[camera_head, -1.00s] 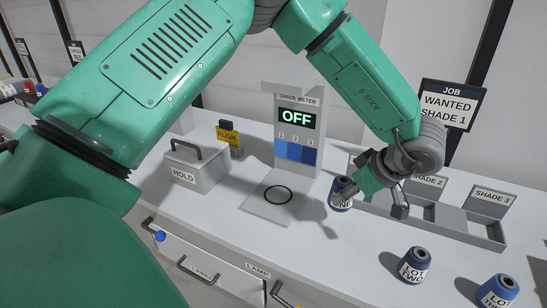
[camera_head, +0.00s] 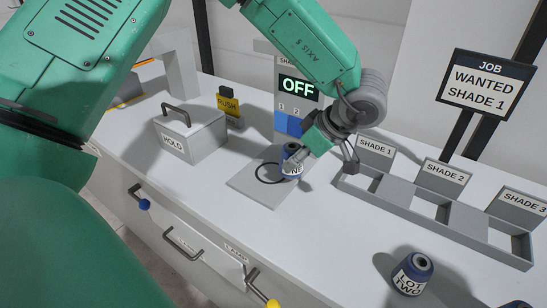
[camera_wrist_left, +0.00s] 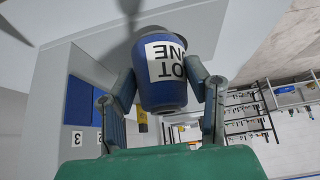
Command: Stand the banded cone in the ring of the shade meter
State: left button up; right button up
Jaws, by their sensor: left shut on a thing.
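The blue cone (camera_head: 292,163) with a white LOT ONE band is in my left gripper (camera_head: 303,158). In the left wrist view the two fingers clasp the cone (camera_wrist_left: 163,88) from both sides. The black ring (camera_head: 262,180) lies on the grey base plate (camera_head: 258,196) of the shade meter (camera_head: 284,65), whose display reads OFF. In the head view the cone covers the ring's right part; I cannot tell whether it touches the plate. My right gripper is not in view.
A tray (camera_head: 430,222) with cards SHADE 1, 2 and 3 lies to the right. The LOT TWO cone (camera_head: 413,274) stands near the front; another cone (camera_head: 517,304) is cut off at the corner. The HOLD box (camera_head: 190,138) and yellow RUSH tag (camera_head: 228,106) are left of the meter.

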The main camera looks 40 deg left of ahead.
aim_at(288, 144)
pick_arm(q)
jog(key=a, duration=0.3)
jog(key=shift+s+a, duration=0.1)
jog(key=shift+a, duration=0.35)
jog(key=shift+s+r, duration=0.1)
jog(key=shift+r, duration=0.15)
jog(key=x, duration=0.4)
jog(key=shift+f, duration=0.25)
jog(key=shift+a, duration=0.2)
jog(key=o, duration=1.2)
jog(key=shift+d, duration=0.1)
jog(key=shift+d+r, duration=0.15)
jog(key=shift+d, duration=0.35)
jog(key=v, duration=1)
jog(key=shift+d+r+p, duration=0.15)
jog(key=shift+r+p, duration=0.2)
jog(key=shift+p, duration=0.05)
jog(key=shift+d+r, duration=0.4)
jog(key=shift+a+f, duration=0.1)
jog(key=shift+a, duration=0.25)
